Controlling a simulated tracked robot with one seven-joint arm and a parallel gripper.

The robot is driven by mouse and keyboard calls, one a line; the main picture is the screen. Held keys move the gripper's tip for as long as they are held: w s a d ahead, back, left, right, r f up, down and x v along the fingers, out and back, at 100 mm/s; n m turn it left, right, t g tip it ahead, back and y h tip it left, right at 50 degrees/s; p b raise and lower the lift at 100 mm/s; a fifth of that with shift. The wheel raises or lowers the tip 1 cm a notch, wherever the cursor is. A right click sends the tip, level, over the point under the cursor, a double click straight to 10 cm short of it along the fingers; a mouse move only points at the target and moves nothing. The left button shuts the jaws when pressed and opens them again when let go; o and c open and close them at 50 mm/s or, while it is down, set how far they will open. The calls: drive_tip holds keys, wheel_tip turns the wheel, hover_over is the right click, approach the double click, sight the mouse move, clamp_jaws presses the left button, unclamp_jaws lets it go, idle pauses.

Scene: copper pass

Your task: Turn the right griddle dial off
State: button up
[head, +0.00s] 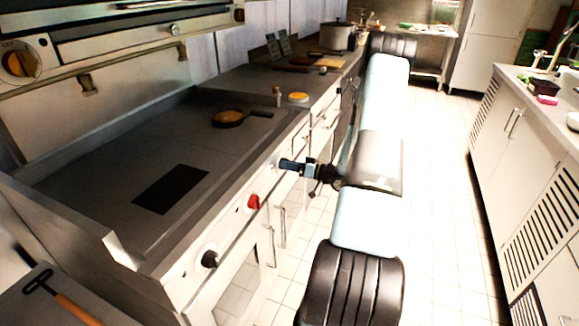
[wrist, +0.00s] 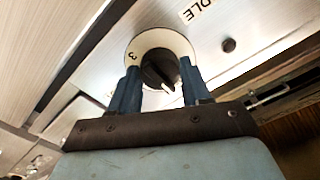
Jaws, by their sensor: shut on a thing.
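The griddle (head: 90,150) has a flat dark top and a pale front panel. Its right dial (wrist: 160,70) is a black knob on a round white plate in the wrist view. A white pointer mark on the knob faces the lower right of that view, and a "3" shows at the plate's left. My gripper (head: 287,164) reaches the right end of the front panel in the head view, hiding the dial there. In the wrist view its two blue fingers stand on either side of the knob, shut on it.
A red knob (head: 253,201) and another black dial (head: 209,259) sit farther left on the panel. A pan (head: 229,118) lies on the griddle top. A scraper (head: 62,296) lies at lower left. Open tiled floor (head: 440,220) lies to the right, before a counter.

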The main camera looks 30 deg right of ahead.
drive_tip(key=o, duration=1.1)
drive_tip(key=shift+c, duration=0.2)
drive_tip(key=shift+d, duration=0.1)
drive_tip(key=v, duration=1.3)
drive_tip(key=shift+s+d, duration=0.15)
drive_tip(key=shift+s, duration=0.1)
drive_tip(key=s+a+r+n+g, duration=0.1)
drive_tip(key=s+a+r+g, duration=0.1)
drive_tip(key=a+r+g, duration=0.65)
drive_tip(key=s+a+r+n+g, duration=0.2)
drive_tip(key=s+a+r+g, duration=0.15)
drive_tip(key=a+r, duration=0.9)
drive_tip(key=s+a+r+m+t+h, duration=0.1)
drive_tip(key=s+a+r+m+h, duration=0.1)
drive_tip(key=s+a+r+h, duration=0.2)
drive_tip(key=s+a+r+m+t+h, duration=0.2)
drive_tip(key=s+a+r+h, duration=0.2)
drive_tip(key=s+r+h, duration=0.3)
drive_tip(key=s+r, duration=0.4)
drive_tip(key=s, duration=0.2)
drive_tip(key=shift+s+m, duration=0.3)
drive_tip(key=shift+m, duration=0.1)
